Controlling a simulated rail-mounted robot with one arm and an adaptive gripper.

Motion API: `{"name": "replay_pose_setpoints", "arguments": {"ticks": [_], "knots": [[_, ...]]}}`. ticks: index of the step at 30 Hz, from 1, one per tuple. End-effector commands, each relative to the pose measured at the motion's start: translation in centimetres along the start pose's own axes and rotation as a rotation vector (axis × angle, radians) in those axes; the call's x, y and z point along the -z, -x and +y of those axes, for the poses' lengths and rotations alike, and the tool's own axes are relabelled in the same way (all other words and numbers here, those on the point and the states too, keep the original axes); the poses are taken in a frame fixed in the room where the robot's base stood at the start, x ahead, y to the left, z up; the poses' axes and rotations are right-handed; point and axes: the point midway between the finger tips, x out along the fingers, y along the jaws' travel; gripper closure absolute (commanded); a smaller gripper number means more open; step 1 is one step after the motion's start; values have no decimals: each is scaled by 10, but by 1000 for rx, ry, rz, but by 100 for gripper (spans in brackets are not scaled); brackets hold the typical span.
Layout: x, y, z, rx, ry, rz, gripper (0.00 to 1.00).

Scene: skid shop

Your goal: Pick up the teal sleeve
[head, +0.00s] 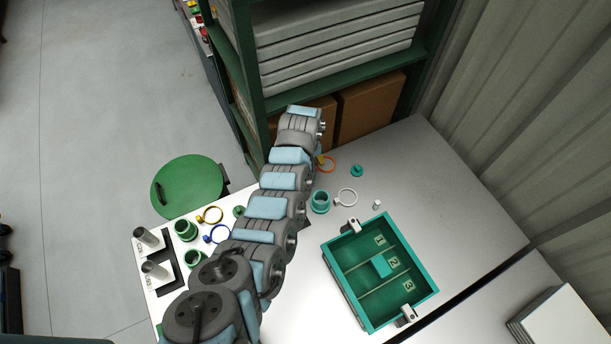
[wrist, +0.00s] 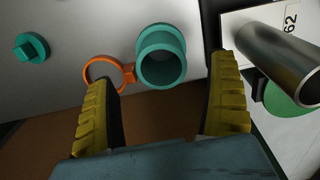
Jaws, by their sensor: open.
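The teal sleeve (head: 320,201) stands on the white bench just right of my arm in the head view. In the wrist view the teal sleeve (wrist: 161,57) shows its round open end and wide rim. My gripper (wrist: 165,78) is open, with yellow ridged fingers.
An orange ring (wrist: 101,74) with a tab lies close beside the sleeve. A teal knob-like part (wrist: 31,47) lies farther left. A metal cylinder (wrist: 280,52) rises near the right finger.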

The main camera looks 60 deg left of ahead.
Motion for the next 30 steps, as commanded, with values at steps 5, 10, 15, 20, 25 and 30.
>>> {"name": "replay_pose_setpoints", "arguments": {"ticks": [5,10,15,20,25,30], "knots": [[1,-11,0,-1,0,1,11],[2,-20,-1,-2,0,2,11],[1,-33,-2,2,-2,0,11],[2,-41,-1,-1,-1,2,11],[1,-44,-2,0,0,1,11],[1,-44,-1,-1,1,2,11]]}}
